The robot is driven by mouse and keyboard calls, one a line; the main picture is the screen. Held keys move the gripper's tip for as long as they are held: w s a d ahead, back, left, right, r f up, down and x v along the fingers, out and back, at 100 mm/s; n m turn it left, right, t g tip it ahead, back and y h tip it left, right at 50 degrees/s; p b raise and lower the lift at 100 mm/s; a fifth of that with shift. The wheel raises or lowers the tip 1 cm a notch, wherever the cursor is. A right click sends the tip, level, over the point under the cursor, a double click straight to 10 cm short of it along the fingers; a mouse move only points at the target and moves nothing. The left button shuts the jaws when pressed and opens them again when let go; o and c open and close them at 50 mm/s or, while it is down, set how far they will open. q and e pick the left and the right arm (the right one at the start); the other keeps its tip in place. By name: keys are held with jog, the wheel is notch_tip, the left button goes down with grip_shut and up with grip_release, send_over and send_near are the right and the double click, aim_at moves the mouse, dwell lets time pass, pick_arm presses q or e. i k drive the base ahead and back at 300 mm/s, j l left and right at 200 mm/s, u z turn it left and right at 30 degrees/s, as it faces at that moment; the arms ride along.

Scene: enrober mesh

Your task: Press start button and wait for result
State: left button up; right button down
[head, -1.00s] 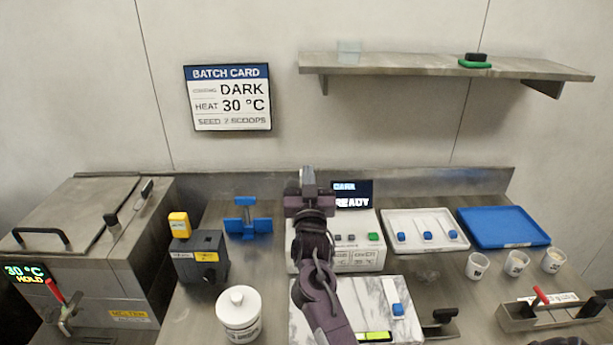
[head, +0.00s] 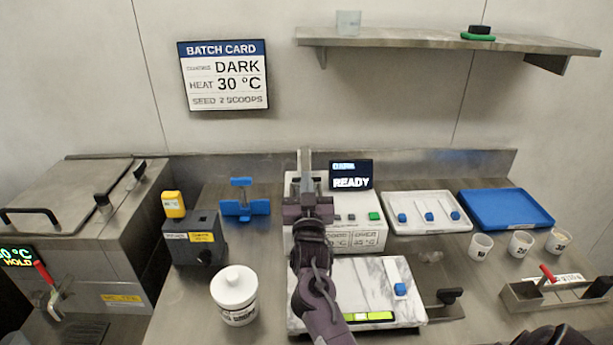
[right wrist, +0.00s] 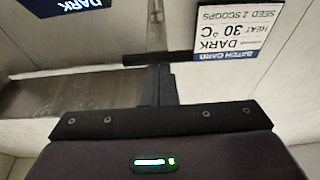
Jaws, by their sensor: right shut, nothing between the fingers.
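A white machine (head: 350,242) stands at the middle back of the bench. Its front panel has a green button (head: 374,216) and small buttons to the left of it. The dark display (head: 351,175) above reads READY; its smaller top line is hard to read. A corner of a display with DARK upside down shows in the right wrist view (right wrist: 85,5). My right gripper (head: 306,165) is shut and empty, raised over the machine's left part, left of the display and green button. My arm hides that part. The fingers also show in the right wrist view (right wrist: 157,88). My left gripper is out of view.
A batch card (head: 225,76) on the wall reads DARK, HEAT 30 °C, SEED 2 SCOOPS. A marble slab (head: 385,275) lies in front of the machine. A white tray (head: 430,226), blue tray (head: 505,222) and cups (head: 520,243) stand right; a white jar (head: 234,296) stands left.

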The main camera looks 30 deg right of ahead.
aim_at(374, 216)
jog(key=k+j, duration=0.8)
jog(key=k+z, duration=0.05)
jog(key=k, duration=0.05)
